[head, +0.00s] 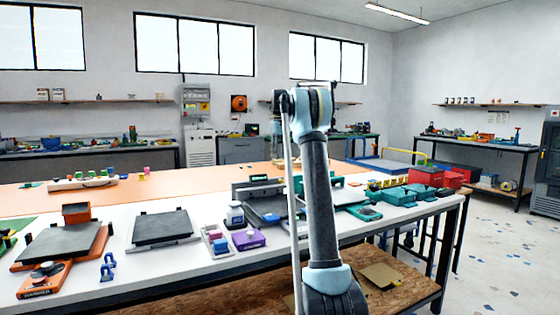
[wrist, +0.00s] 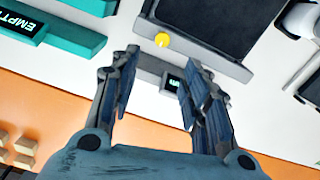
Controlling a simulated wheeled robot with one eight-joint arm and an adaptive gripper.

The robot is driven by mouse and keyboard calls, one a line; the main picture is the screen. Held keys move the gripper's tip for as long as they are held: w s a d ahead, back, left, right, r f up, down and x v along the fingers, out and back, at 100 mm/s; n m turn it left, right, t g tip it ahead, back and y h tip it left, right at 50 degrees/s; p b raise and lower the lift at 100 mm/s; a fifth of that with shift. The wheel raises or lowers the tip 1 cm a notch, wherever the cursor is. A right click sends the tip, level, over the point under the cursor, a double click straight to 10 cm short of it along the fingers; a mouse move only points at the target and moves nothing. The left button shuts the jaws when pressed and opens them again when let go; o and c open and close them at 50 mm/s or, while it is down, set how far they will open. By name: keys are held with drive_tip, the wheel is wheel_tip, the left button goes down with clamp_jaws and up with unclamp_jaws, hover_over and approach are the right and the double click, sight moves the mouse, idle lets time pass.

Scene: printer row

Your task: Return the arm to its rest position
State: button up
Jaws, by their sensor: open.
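My gripper shows in the wrist view (wrist: 158,90), with its two fingers apart and nothing between them. It hangs over the white table (wrist: 85,90), above a small grey block with a dark display (wrist: 172,84). In the head view my arm rises in the middle of the picture, in front of the table. The gripper itself is hidden behind the arm there.
The head view shows a black plate (head: 162,228), a purple box (head: 248,239) and red boxes (head: 425,176). Floor is clear at right.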

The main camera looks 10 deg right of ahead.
drive_tip(key=s+f+m+t, duration=0.1)
drive_tip(key=s+f+m, duration=0.1)
drive_tip(key=s, duration=1.5)
drive_tip(key=s+f+m, duration=0.1)
drive_tip(key=s+f, duration=0.2)
drive_tip(key=s, duration=1.4)
drive_tip(key=s+f+m+t, duration=0.1)
drive_tip(key=s+f+m, duration=0.1)
drive_tip(key=s+f, duration=2.2)
drive_tip(key=shift+s+d+m, duration=0.25)
drive_tip(key=shift+s+m, duration=0.05)
drive_tip(key=shift+s, duration=0.6)
drive_tip(key=shift+w+f, duration=0.25)
drive_tip(key=shift+w, duration=0.25)
